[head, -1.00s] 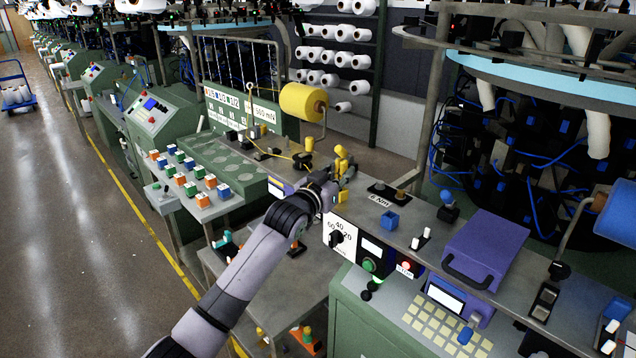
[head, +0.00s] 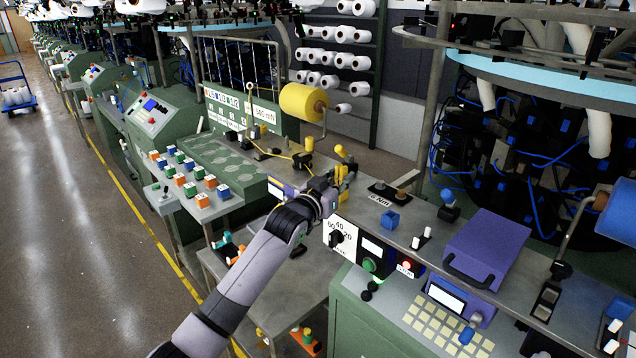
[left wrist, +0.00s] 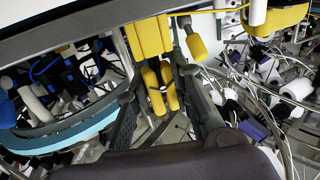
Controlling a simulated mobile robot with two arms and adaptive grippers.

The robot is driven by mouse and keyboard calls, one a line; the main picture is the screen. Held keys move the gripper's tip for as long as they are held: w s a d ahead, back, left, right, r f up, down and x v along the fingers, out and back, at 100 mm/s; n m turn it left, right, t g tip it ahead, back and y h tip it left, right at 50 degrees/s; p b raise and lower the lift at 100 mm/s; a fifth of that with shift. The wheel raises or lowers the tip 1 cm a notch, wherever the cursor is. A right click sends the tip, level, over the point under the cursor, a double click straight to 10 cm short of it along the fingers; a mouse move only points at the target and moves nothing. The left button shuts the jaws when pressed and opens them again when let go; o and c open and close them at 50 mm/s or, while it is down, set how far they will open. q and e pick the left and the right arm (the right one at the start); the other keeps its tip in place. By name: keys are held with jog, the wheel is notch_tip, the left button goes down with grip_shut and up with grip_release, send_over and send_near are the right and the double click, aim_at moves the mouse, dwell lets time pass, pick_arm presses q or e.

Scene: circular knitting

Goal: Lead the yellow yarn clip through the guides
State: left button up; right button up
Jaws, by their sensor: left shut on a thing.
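My left gripper (head: 338,186) is over the bench, shut on the yellow yarn clip (head: 343,171). In the left wrist view, yellow clip parts (left wrist: 160,88) show between the dark fingers (left wrist: 158,100), below a wider yellow block (left wrist: 152,36). A yellow rounded post (left wrist: 193,38) stands close beside the fingers there. In the head view, a yellow knob (head: 341,150) is just behind the clip, and a dark guide with a yellow top (head: 309,145) is to its left. Yellow yarn (head: 279,153) runs along the bench on the left. The fingertips are partly hidden in the head view. My right gripper is not in view.
A yellow yarn cone (head: 303,101) hangs behind the bench. A tray of coloured cubes (head: 190,180) is at left.

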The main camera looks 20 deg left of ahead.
pick_arm(q)
jog(key=shift+f, duration=0.2)
jog(key=o, duration=1)
jog(key=shift+o, duration=0.2)
jog(key=shift+s, duration=0.1)
jog(key=v, duration=1.1)
jog(key=shift+s+a, duration=0.2)
jog(key=shift+s, duration=0.2)
